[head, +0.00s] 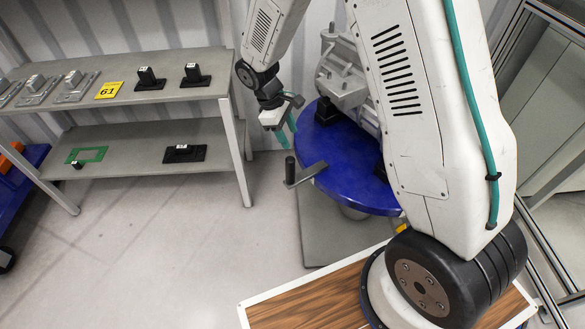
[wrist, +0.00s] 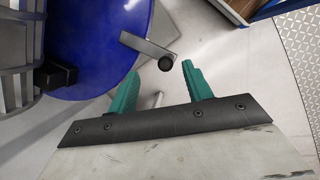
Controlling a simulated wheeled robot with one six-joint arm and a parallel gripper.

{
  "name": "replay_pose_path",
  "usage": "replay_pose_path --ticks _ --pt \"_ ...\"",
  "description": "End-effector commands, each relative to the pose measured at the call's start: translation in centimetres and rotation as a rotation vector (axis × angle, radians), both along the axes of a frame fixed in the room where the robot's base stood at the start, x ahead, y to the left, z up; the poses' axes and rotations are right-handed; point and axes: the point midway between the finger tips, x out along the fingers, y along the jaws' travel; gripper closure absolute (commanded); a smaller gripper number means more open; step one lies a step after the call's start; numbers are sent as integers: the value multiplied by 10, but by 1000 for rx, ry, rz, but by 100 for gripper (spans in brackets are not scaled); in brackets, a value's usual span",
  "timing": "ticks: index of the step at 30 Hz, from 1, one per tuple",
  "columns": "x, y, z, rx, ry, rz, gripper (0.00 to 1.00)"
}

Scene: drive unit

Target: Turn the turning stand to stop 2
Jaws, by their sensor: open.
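The turning stand has a round blue top (head: 345,172), partly hidden by my arm; it also shows in the wrist view (wrist: 98,60). A grey crank arm (head: 308,174) sticks out from its left edge, with a dark upright knob (head: 289,170) at its outer end. In the wrist view the crank arm (wrist: 146,46) ends in the round knob (wrist: 166,62), seen between the fingertips. My gripper (head: 286,131) is open and empty, its teal fingers (wrist: 161,72) spread. It appears apart from the knob, above it in the head view. No stop numbers are readable.
A grey metal part (head: 343,75) and dark blocks stand on the blue top. A two-level shelf (head: 135,98) with several parts and a yellow "61" card (head: 109,90) is at the left. A wood-topped surface (head: 315,301) lies in front. The floor between is clear.

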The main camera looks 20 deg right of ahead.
Motion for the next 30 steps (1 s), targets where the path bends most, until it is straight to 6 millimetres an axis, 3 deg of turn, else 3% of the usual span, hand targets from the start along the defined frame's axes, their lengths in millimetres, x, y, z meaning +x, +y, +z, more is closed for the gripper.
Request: replay_pose_path --ticks 1,6,11,24,30 --pt "4 3 -25 -5 26 34 50" --pt "11 11 -73 -9 69 117 50" --pt "12 11 -92 -8 81 144 50" --pt "-2 -9 -150 -8 84 142 50" --pt "-4 -13 -160 -8 81 144 50"
